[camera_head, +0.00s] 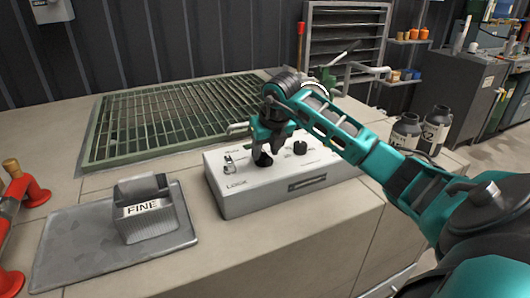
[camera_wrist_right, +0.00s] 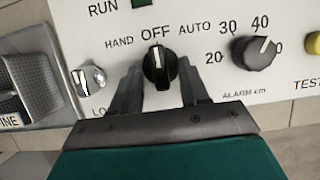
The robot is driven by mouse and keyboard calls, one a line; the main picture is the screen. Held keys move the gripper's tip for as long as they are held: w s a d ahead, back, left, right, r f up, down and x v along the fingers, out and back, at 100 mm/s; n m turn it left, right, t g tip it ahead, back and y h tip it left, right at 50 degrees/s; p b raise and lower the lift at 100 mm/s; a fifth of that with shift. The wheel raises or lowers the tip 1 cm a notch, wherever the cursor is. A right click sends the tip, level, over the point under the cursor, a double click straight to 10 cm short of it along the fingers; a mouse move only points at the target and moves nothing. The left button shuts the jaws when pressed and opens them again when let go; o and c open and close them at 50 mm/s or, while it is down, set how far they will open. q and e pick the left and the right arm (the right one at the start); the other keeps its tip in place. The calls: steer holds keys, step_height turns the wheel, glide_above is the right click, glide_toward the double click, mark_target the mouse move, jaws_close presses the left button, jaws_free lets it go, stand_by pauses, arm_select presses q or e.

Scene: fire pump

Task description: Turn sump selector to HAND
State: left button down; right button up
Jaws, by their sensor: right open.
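The grey-white control box (camera_head: 240,203) sits on the bench in the head view. In the right wrist view its black sump selector (camera_wrist_right: 158,68) has a white pointer line directed up at OFF. HAND is printed to the left of OFF and AUTO to the right. My right gripper (camera_wrist_right: 158,88) is open, with one finger on each side of the selector. Whether the fingers touch it I cannot tell. In the head view my right gripper (camera_head: 264,150) comes down over the box and partly hides the selector. My left gripper is in neither view.
The alarm knob (camera_wrist_right: 254,52) is right of the selector, and a silver key switch (camera_wrist_right: 90,79) is left. A tray (camera_head: 70,245) with a block marked FINE (camera_head: 148,210) lies left of the box. Dark bottles (camera_head: 405,133) stand right. A green grate (camera_head: 165,118) lies behind.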

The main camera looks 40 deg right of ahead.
steer(key=shift+w+d+f, duration=0.1)
steer(key=shift+w+f, duration=0.15)
steer(key=shift+f, duration=0.35)
jaws_close()
